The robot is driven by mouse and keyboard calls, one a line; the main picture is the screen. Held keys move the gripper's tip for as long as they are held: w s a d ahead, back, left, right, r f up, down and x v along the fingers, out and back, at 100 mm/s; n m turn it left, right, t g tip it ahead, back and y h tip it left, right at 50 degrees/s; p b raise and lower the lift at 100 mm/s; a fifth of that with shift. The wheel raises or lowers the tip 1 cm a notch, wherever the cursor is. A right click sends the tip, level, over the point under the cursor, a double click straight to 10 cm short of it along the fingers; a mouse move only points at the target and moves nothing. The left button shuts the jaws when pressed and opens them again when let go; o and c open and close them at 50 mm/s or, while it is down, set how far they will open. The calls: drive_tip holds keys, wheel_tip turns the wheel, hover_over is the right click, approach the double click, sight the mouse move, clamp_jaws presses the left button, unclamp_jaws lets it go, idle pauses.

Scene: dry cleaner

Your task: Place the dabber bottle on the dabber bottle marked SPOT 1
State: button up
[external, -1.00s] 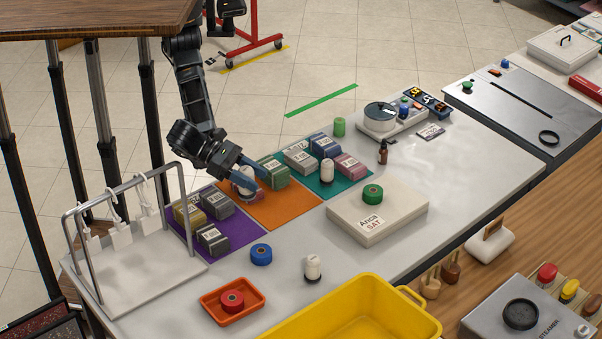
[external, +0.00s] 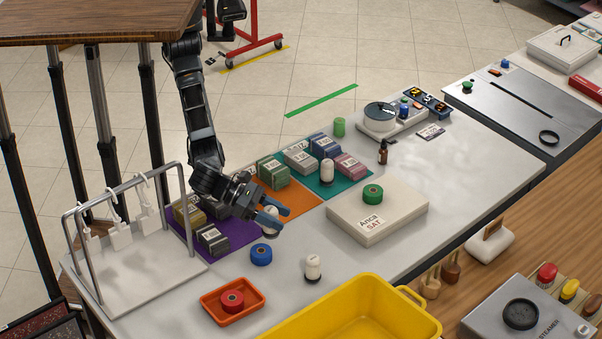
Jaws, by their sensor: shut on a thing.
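My gripper (external: 280,220) is shut on a white dabber bottle (external: 270,221), near the front edge of the orange mat. The blue fingers hide part of this bottle, and I cannot tell whether its base touches the table. A second white dabber bottle (external: 327,173) with a dark base stands upright on the teal mat. A third white dabber bottle (external: 313,267) stands upright on the bare table, in front and to the right of my gripper. I cannot read a SPOT 1 mark on any bottle.

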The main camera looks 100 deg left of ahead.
drive_tip(key=shift+w+a+f+b, duration=0.15)
drive_tip(key=shift+w+a+f, duration=0.55)
drive_tip(key=shift+w+f, duration=1.2)
drive_tip(key=shift+w+a+f+b, duration=0.15)
drive_tip(key=shift+w+a+f, duration=0.6)
drive_tip(key=shift+w+f, duration=1.15)
drive_tip(key=shift+w+a+f+b, duration=0.15)
drive_tip(key=shift+w+a+f, duration=0.55)
drive_tip(key=shift+w+f, duration=1.2)
drive_tip(key=shift+s+f, duration=0.3)
drive_tip(key=o, duration=1.1)
drive_tip(key=shift+f, duration=0.1)
drive_tip(key=shift+o, duration=0.2)
drive_tip(key=p+v, duration=0.1)
drive_tip(key=v, duration=1.1)
